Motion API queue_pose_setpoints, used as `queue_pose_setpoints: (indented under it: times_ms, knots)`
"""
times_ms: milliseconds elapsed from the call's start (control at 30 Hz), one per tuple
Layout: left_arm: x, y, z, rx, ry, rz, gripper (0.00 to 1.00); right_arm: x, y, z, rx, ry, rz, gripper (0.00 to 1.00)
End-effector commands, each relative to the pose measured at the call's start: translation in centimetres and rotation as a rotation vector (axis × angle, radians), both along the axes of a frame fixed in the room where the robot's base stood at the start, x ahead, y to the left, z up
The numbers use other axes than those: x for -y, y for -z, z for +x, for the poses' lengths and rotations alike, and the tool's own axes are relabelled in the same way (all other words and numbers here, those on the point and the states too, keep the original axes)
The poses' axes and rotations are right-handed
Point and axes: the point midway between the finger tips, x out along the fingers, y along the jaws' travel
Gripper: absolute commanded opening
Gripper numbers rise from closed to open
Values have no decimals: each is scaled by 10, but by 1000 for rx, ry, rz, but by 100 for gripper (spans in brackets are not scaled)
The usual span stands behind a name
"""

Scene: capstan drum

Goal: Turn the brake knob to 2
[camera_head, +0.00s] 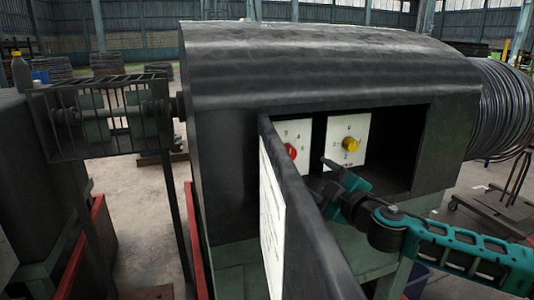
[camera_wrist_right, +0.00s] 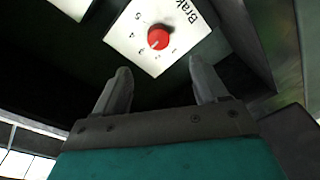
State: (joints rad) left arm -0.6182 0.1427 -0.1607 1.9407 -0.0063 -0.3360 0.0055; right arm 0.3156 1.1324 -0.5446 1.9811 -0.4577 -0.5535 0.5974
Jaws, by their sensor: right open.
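The brake knob is the red knob (camera_wrist_right: 158,38) on a white dial plate (camera_wrist_right: 183,47) marked "Brak" with numbers around it, in the right wrist view. I cannot tell for sure which number it points to. My right gripper (camera_head: 333,176) is at the cabinet opening, in front of the plates. In the wrist view its two fingers (camera_wrist_right: 160,80) are apart and empty, with the knob beyond them, not between them. My left gripper is not in view.
A yellow knob (camera_head: 350,144) sits on a second white plate (camera_head: 347,127) to the right. The open door (camera_head: 305,225) with a white sheet stands out close to my right gripper, on its left. The dark recess has side walls and an upper edge.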

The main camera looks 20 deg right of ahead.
Motion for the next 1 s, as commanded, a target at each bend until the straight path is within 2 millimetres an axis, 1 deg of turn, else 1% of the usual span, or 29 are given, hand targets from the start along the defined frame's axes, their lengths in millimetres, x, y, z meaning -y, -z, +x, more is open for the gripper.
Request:
queue_pose_setpoints:
  times_ms: [133, 267, 700, 800, 1000]
  knots:
    - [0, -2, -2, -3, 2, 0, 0, 2, -4, 7, 7, 4, -4, 72]
    - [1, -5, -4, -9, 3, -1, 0, 1, -5, 22, 8, 4, -2, 72]
    - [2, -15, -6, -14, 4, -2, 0, -3, -4, 94, 7, 4, -4, 72]
    - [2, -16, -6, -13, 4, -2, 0, -4, -4, 107, 6, 3, -4, 72]
    - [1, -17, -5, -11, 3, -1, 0, -4, -3, 124, 6, 3, -4, 72]
